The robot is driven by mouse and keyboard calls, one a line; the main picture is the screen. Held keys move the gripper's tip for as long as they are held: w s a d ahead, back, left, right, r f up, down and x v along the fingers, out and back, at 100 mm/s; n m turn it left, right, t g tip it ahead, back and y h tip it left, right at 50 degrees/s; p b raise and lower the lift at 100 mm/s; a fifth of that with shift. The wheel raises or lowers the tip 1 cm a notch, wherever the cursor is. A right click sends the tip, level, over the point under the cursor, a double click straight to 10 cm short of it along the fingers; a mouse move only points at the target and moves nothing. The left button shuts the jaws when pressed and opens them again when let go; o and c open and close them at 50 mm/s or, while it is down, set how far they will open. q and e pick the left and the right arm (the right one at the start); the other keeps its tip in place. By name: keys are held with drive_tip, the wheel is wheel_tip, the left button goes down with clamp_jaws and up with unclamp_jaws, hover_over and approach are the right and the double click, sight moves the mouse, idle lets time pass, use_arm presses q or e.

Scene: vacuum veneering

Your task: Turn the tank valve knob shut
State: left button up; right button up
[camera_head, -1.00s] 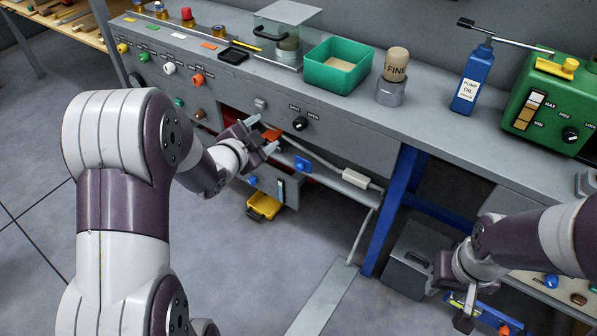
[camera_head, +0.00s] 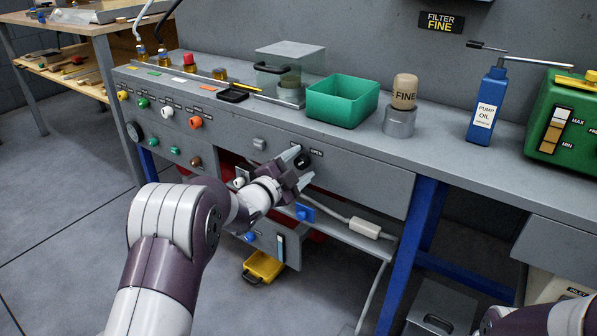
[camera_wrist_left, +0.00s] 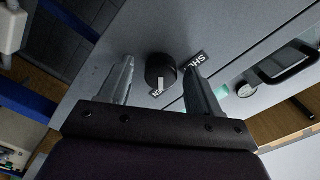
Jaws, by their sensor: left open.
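The tank valve knob (camera_head: 303,160) is a round black knob on the grey front panel of the bench, with an OPEN label beside it. The wrist view shows the knob (camera_wrist_left: 160,70) with a white mark on the side towards the OPEN label (camera_wrist_left: 158,93); a SHUT label (camera_wrist_left: 197,61) is partly hidden behind a finger. My left gripper (camera_head: 303,165) is open in front of the knob. In the wrist view, the fingers of the left gripper (camera_wrist_left: 160,68) stand on either side of the knob with gaps. Contact is not visible. My right gripper is out of view.
A cable with a white box (camera_head: 365,228) runs below the panel. A yellow tray (camera_head: 263,267) sits lower down.

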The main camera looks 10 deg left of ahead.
use_arm(q)
drive_tip(key=shift+w, duration=0.1)
drive_tip(key=shift+c, duration=0.3)
drive_tip(key=c, duration=1)
drive_tip(key=shift+r, duration=0.1)
